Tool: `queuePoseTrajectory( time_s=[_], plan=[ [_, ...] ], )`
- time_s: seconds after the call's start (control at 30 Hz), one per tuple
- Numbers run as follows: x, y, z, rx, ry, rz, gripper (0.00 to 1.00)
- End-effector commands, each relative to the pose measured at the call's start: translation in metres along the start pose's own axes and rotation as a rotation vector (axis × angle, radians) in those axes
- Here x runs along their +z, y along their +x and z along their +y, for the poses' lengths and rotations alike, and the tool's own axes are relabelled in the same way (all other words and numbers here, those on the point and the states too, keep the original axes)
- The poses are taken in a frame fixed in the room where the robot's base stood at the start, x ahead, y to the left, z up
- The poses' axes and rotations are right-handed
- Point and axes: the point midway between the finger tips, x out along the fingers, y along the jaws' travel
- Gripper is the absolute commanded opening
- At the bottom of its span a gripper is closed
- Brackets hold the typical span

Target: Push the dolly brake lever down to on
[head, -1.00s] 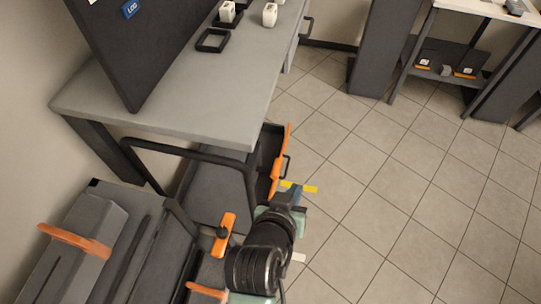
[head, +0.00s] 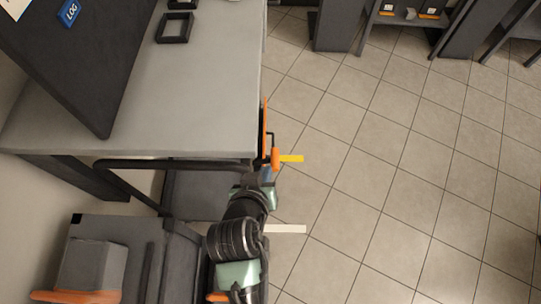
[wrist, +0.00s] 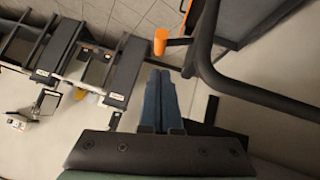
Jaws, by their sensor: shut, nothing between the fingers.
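The lever's orange grip (head: 275,158) shows just past the right end of the grey table in the head view. In the wrist view the orange grip (wrist: 160,42) stands on a short dark rod beside a thick black tube. My gripper (head: 268,174) is just below the grip in the head view, mostly hidden by my own wrist. In the wrist view my gripper's blue fingers (wrist: 159,80) are together and empty. Their tips point toward the grip, with a visible gap in the picture; I cannot judge the depth.
A black tubular handle (head: 130,163) runs along the grey table's (head: 200,90) near edge, close to my arm. A dark panel (head: 85,60) stands on the table. Yellow tape (head: 292,158) and a white strip (head: 285,229) lie on the tiled floor. Floor to the right is open.

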Motion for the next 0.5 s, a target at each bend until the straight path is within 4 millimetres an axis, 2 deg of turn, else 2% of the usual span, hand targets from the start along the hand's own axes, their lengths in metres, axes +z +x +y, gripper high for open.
queuePoseTrajectory(
  time_s=[0.3, 0.5],
  plan=[
    [0.000, 0.055, 0.000, 0.001, 0.001, 0.000, 0.00],
    [-0.001, 0.079, 0.000, 0.000, 0.002, 0.001, 0.00]
  ],
)
